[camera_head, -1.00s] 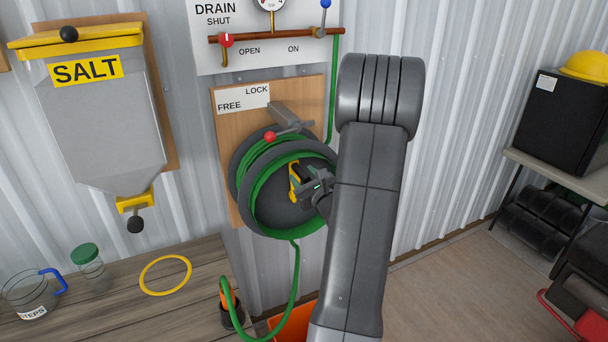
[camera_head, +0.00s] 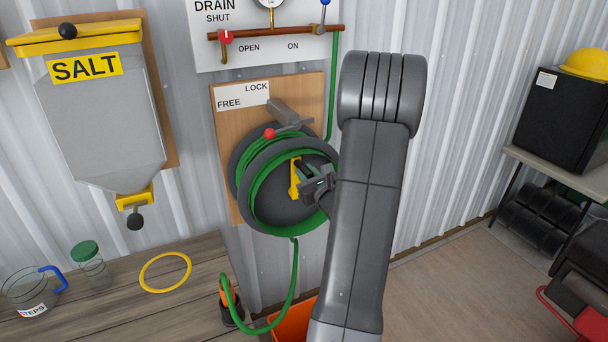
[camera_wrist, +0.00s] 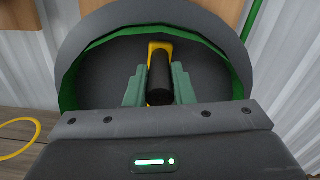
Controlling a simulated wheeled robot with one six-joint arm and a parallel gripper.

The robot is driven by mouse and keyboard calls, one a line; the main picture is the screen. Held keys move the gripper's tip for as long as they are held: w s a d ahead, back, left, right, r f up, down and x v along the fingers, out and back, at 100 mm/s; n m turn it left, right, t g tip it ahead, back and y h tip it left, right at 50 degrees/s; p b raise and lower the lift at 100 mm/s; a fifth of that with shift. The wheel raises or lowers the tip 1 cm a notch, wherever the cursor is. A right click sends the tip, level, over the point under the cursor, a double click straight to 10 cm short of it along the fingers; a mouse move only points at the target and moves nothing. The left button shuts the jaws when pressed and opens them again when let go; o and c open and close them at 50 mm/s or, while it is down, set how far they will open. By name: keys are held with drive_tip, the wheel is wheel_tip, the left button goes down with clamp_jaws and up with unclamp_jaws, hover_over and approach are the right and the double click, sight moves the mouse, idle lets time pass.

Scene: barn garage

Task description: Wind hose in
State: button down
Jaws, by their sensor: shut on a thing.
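The hose reel (camera_head: 246,222) is a dark grey drum on a wooden wall board, with green hose (camera_head: 294,270) wound on it. The hose hangs from the reel's underside in a loop to an orange nozzle in a black holder (camera_head: 232,315) at the table edge. A yellow crank (camera_head: 294,178) is on the reel's front face; it also shows in the wrist view (camera_wrist: 160,46). My gripper (camera_head: 310,178) is shut on the crank's black handle (camera_wrist: 160,82), one green finger on each side. My arm hides the reel's right edge.
A red-knobbed lever (camera_head: 269,133) sits above the reel, under a FREE/LOCK sign (camera_head: 242,96). The drain panel (camera_head: 260,50) is above. A salt hopper (camera_head: 105,120) hangs left. The table (camera_head: 120,315) holds a yellow ring (camera_head: 165,287), jar and jug. An orange bin (camera_head: 292,322) stands below.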

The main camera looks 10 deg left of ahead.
drive_tip(key=w+d+f+m+b, duration=0.1)
drive_tip(key=w+d+f+m, duration=0.2)
drive_tip(key=f+m, duration=0.3)
drive_tip(key=w+d+f+m+b, duration=0.1)
drive_tip(key=w+d+f+m, duration=0.2)
drive_tip(key=m, duration=0.7)
drive_tip(key=shift+w+d+f, duration=0.2)
drive_tip(key=shift+d+f, duration=1.15)
drive_tip(key=shift+d, duration=0.4)
drive_tip(key=shift+f, duration=0.1)
drive_tip(key=c, duration=1.3)
unclamp_jaws()
drive_tip(key=shift+o, duration=0.2)
drive_tip(key=shift+s, duration=0.1)
drive_tip(key=b+v, duration=0.3)
drive_tip(key=v, duration=1)
drive_tip(key=shift+s+d, duration=0.25)
drive_tip(key=shift+s, duration=0.05)
